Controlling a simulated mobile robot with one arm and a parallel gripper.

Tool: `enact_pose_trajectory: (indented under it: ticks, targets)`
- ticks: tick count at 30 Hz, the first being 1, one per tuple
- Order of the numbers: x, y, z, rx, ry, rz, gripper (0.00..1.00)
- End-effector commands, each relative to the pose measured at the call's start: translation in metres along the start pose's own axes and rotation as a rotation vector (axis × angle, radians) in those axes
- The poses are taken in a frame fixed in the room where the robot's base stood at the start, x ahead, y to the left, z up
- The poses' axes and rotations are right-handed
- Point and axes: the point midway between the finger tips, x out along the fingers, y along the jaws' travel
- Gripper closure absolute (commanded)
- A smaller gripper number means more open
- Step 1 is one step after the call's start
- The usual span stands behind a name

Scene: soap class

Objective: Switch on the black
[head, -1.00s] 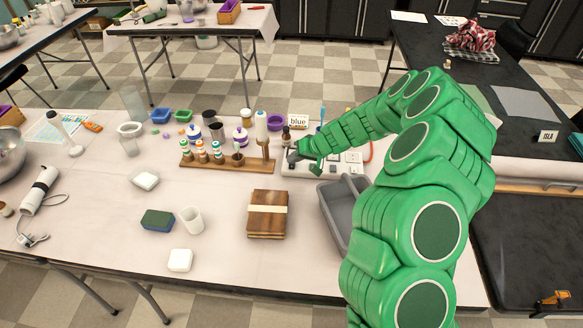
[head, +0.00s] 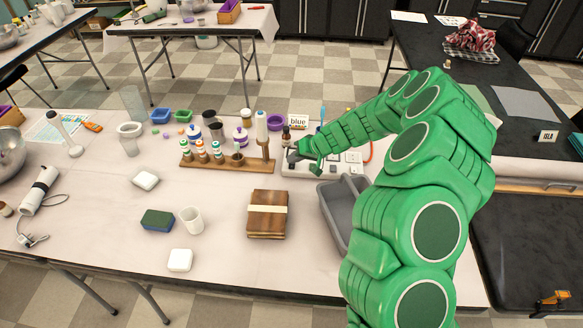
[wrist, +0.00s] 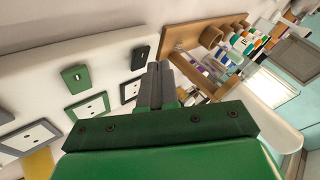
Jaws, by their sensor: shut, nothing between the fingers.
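A white switch panel (head: 330,170) lies on the table, partly covered by my arm in the head view. In the wrist view the white panel (wrist: 35,70) carries a black switch (wrist: 140,57), a green switch (wrist: 75,75) and several framed sockets. My gripper (wrist: 160,70) is shut and empty, its fingertips just right of the black switch. I cannot tell whether they touch it or the panel. In the head view my gripper (head: 293,157) is at the panel's left end. The state of the black switch is not clear.
A wooden rack (head: 230,165) with small bottles stands just left of the panel. A grey bin (head: 335,215) is in front of it. A "blue" card (head: 298,121) and a dark bottle (head: 286,136) stand behind. A brown wooden block (head: 268,222) lies front left.

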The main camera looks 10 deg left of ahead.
Motion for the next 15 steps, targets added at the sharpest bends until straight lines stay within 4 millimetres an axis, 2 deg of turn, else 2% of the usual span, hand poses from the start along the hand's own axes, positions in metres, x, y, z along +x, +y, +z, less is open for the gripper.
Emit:
enact_pose_trajectory:
  ticks: [15]
  targets:
    - [0.0056,0.0044,0.0042,0.0,-0.001,0.0,1.0]
